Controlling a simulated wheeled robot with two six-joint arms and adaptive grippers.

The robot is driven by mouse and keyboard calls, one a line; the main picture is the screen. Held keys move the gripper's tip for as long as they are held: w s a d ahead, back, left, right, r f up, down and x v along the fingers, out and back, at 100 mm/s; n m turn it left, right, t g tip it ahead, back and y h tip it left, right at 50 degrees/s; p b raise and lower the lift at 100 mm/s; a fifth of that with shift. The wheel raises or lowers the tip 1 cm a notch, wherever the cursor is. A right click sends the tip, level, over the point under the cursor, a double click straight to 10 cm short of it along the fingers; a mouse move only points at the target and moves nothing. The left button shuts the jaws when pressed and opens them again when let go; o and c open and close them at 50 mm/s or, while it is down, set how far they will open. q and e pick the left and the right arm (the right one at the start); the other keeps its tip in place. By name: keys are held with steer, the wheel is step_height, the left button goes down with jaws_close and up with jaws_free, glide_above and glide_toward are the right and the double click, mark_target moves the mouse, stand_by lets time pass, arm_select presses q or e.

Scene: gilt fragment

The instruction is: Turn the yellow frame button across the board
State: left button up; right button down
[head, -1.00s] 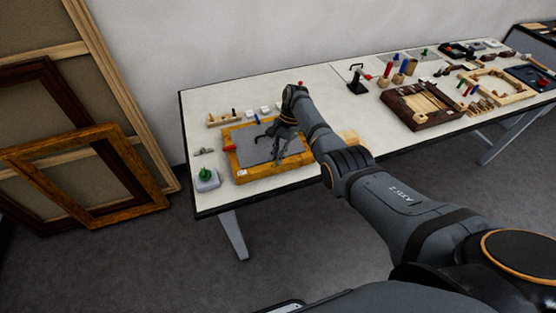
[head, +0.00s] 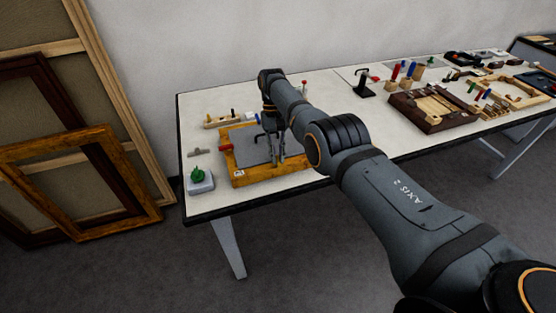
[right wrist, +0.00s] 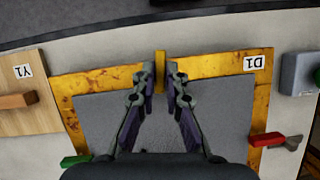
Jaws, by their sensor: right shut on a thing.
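The gilt frame (head: 240,181) lies flat on the table's near left part, with a grey board (head: 250,147) inside it. It also shows in the right wrist view (right wrist: 215,66), with a D1 label. The yellow frame button (right wrist: 160,62) sits on the rail by the label, its length running across the rail; its inner end is partly hidden between the fingers. My right gripper (right wrist: 160,76) is shut on the yellow button; in the head view the gripper (head: 278,160) is at the frame's near rail. My left gripper is not in view.
A red button (right wrist: 267,140) and a green button (right wrist: 75,160) sit on the side rails. Tools and trays fill the table's far right.

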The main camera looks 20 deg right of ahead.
steer(key=shift+n+h+b, duration=0.4)
steer(key=shift+n+b, duration=0.05)
steer(key=shift+n, duration=0.35)
steer(key=shift+r, duration=0.1)
steer(key=c, duration=1.4)
jaws_free()
steer(key=shift+a, duration=0.1)
